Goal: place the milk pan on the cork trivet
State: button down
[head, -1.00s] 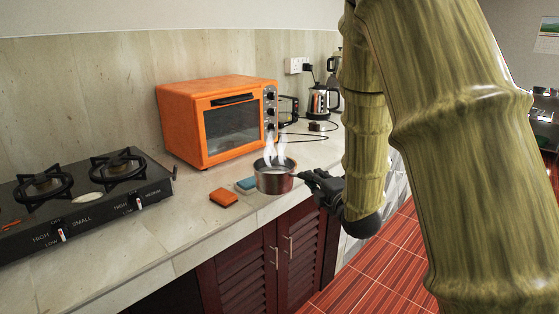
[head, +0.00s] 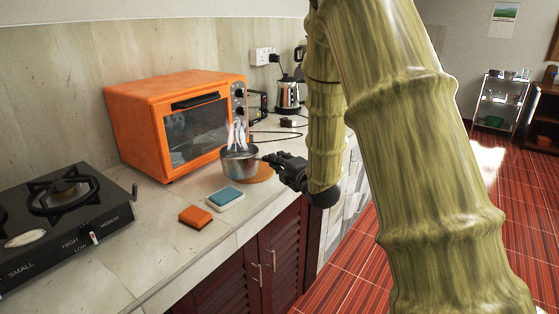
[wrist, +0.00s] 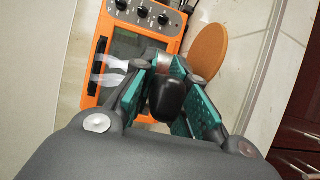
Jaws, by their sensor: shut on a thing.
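The milk pan (head: 239,163) is a small metal pot, upright and steaming, in front of the orange oven in the head view. My gripper (head: 272,161) is shut on its dark handle (wrist: 172,98), which shows between the teal finger pads (wrist: 168,92) in the wrist view. The cork trivet (head: 262,174) is a flat orange-brown disc on the counter, partly hidden by the pan in the head view. The trivet also shows in the wrist view (wrist: 207,53), to the right of the oven. I cannot tell the gap between pan base and counter.
The orange toaster oven (head: 150,120) stands behind. A blue sponge (head: 225,197) and an orange sponge (head: 195,216) lie in front and left of the pan. A gas stove (head: 60,215) is at left. A kettle (head: 288,95) stands farther back. The counter's front edge is close.

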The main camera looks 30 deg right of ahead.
jog(key=w+d+f+p, duration=0.2)
jog(key=w+d+f, duration=0.2)
jog(key=w+d, duration=0.2)
jog(key=shift+w+d, duration=0.35)
jog(key=shift+d, duration=0.3)
jog(key=shift+f, duration=0.15)
jog(key=c, duration=1.8)
grip_release()
jog(key=shift+f, duration=0.15)
jog(key=shift+c, duration=0.2)
jog(key=o, duration=0.3)
jog(key=shift+o, duration=0.5)
jog(key=shift+s, duration=0.1)
